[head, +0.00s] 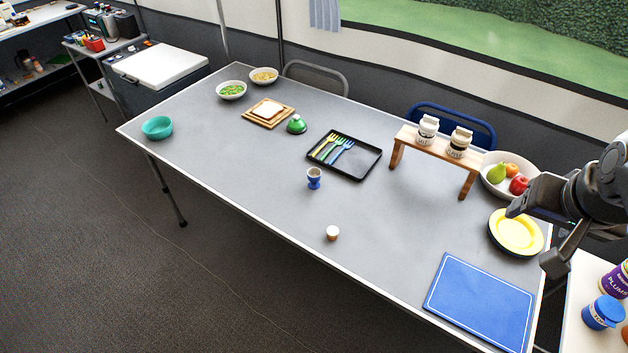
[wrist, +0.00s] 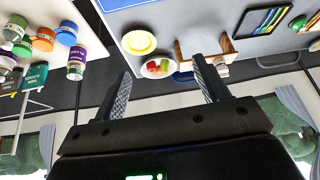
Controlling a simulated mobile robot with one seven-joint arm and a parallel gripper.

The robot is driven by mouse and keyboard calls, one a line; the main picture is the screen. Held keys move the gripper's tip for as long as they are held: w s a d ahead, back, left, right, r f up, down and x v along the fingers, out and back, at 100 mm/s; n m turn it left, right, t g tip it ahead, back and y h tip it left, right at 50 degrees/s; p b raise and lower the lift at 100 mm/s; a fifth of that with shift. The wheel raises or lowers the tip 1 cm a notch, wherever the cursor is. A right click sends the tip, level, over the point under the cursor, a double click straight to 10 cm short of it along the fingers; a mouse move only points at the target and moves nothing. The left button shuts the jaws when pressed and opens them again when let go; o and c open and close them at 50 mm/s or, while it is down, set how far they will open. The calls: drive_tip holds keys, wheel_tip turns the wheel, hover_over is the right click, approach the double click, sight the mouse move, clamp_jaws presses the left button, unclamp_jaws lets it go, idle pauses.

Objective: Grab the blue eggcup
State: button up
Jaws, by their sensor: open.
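The blue eggcup (head: 314,179) stands upright on the grey table (head: 250,165), near its middle, just in front of the black cutlery tray. I cannot make out the eggcup in the wrist view. My gripper (head: 535,232) is at the right of the head view, high over the table's right end near the yellow plate, far from the eggcup. In the wrist view my gripper (wrist: 163,82) has its two fingers wide apart with nothing between them.
A black tray (head: 362,172) with several forks lies behind the eggcup. A small brown-and-white cup-like object (head: 332,233) stands in front. A wooden riser (head: 428,146) with two jars, a fruit bowl (head: 491,188), yellow plate (head: 516,230) and blue board (head: 480,303) are to the right.

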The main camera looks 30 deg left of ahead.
drive_tip(key=w+a+f+n+y, duration=0.1)
drive_tip(key=w+a+f+n, duration=0.1)
drive_tip(key=w+a, duration=1.05)
drive_tip(key=n+g, duration=0.2)
drive_tip(key=n, duration=0.2)
hover_over(314, 176)
drive_tip(key=s+d, duration=0.1)
drive_tip(key=s, duration=0.1)
drive_tip(key=shift+y, duration=0.4)
wheel_tip(314, 176, down, 31)
drive_tip(key=shift+f, duration=0.1)
drive_tip(key=shift+d+x, duration=0.15)
drive_tip(key=shift+x, duration=1.35)
drive_tip(key=shift+d+x, duration=0.15)
drive_tip(key=shift+x, duration=1.4)
drive_tip(key=shift+s+d+f, duration=0.1)
drive_tip(key=shift+s, duration=0.05)
drive_tip(key=shift+c, duration=0.3)
drive_tip(key=c, duration=1)
